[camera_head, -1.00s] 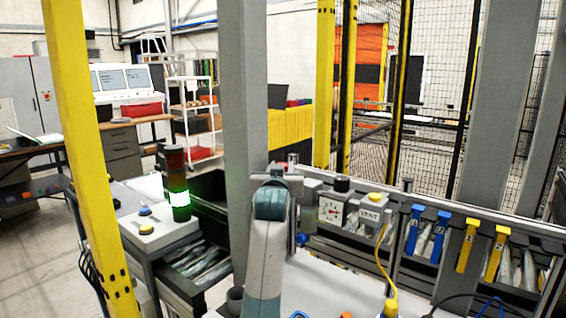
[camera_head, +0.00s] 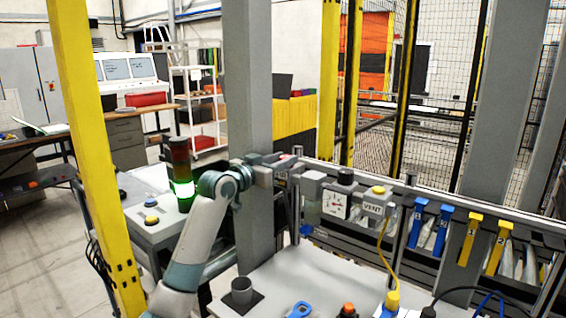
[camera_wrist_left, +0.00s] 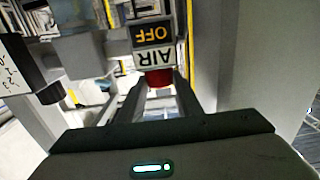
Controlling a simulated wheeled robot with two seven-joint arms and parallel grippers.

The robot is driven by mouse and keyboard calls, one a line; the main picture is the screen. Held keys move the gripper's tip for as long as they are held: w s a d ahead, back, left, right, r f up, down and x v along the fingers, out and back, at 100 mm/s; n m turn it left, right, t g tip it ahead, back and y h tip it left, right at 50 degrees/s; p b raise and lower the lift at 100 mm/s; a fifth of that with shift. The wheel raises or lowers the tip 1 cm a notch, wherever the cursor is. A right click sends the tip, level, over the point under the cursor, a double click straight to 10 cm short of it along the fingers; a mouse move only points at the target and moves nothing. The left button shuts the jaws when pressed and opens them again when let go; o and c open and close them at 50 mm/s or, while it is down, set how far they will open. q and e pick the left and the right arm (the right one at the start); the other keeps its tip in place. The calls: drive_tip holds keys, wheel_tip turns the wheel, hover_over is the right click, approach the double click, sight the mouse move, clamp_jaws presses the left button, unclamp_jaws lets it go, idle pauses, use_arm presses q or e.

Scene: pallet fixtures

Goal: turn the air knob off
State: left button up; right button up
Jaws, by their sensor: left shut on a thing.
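The air knob (camera_wrist_left: 158,77) is red and shows in the left wrist view between the tips of my left gripper (camera_wrist_left: 160,88). The gripper is shut on it, and its fingers hide part of the knob. Just beyond the knob are a white AIR label (camera_wrist_left: 154,61) and a black plate with OFF in yellow (camera_wrist_left: 153,34). In the head view my left gripper (camera_head: 284,166) reaches right, at the grey post's right side; the knob is mostly hidden there by the gripper and the label cannot be read. My right gripper is not in view.
Right of the gripper are a dial gauge (camera_head: 336,204) and a VENT box (camera_head: 376,207) with a yellow button. The thick grey post (camera_head: 248,110) stands close behind my left wrist. A grey cup (camera_head: 241,291) and a blue tool (camera_head: 300,310) are on the pale tabletop (camera_head: 330,275).

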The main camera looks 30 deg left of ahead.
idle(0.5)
use_arm(q)
drive_tip(key=o, duration=1)
drive_tip(key=shift+o, duration=0.2)
drive_tip(key=shift+s, duration=0.15)
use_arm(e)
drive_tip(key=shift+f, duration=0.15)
use_arm(q)
drive_tip(key=s+a+b, duration=0.1)
drive_tip(key=s+b, duration=0.4)
drive_tip(key=s, duration=1.2)
drive_tip(key=shift+a+b, duration=0.35)
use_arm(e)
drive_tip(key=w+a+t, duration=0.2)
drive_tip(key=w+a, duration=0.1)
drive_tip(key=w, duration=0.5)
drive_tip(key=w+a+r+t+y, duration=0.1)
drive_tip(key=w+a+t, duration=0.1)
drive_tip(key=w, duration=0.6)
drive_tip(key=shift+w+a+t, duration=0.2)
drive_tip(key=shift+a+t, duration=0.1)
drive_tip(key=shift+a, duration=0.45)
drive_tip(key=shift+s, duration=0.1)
